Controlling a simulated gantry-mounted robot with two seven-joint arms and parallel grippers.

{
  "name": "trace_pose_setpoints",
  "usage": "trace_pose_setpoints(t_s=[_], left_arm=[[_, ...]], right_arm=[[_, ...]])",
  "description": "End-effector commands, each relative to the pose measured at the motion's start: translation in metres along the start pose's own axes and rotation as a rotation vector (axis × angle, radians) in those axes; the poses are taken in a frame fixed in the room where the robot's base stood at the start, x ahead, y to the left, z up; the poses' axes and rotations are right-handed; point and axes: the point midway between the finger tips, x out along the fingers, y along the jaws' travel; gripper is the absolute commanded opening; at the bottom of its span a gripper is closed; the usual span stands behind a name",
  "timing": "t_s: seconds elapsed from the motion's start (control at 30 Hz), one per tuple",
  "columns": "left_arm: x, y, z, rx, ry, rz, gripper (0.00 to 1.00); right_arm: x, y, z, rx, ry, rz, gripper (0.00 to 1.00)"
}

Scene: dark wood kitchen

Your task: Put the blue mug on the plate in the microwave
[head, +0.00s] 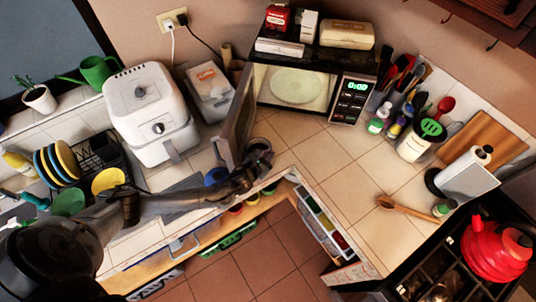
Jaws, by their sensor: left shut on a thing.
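The microwave (355,85) stands at the back with its door (236,118) wide open on the left. A pale round plate (298,86) lies inside it, with nothing seen on it. My left gripper (262,149) is over the counter, right of the door's lower end and in front of the microwave. It is shut on a small dark thing, too blurred to name. A bright blue round thing (215,176), possibly the blue mug, is on the counter left of the gripper, partly hidden by my arm. My right gripper is out of view.
A white air fryer (150,112) and a dish rack (97,155) are on the left. Utensil holders (418,140), a paper towel roll (466,176) and a wooden spoon (405,208) are on the right. The counter (325,155) before the microwave is clear.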

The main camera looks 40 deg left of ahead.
Motion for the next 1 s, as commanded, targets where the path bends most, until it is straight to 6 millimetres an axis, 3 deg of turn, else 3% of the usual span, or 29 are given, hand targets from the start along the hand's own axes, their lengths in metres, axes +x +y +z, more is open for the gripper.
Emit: trace_pose_setpoints(t_s=[0.27,0.3,0.47,0.8,1.0], left_arm=[[0.001,0.0,0.0,0.0,-0.003,0.001,0.0],[0.001,0.0,-0.001,0.0,-0.001,0.0,0.11],[0.001,0.0,-0.001,0.0,-0.001,0.0,0.34],[-0.001,0.001,0.002,0.0,0.0,0.0,0.34],[-0.02,0.0,0.0,0.002,0.0,-0.001,0.34]], right_arm=[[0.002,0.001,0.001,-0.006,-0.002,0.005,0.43],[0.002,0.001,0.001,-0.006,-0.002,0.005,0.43],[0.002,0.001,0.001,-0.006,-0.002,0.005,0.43],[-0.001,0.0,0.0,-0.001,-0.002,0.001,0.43],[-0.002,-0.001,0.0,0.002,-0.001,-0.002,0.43]])
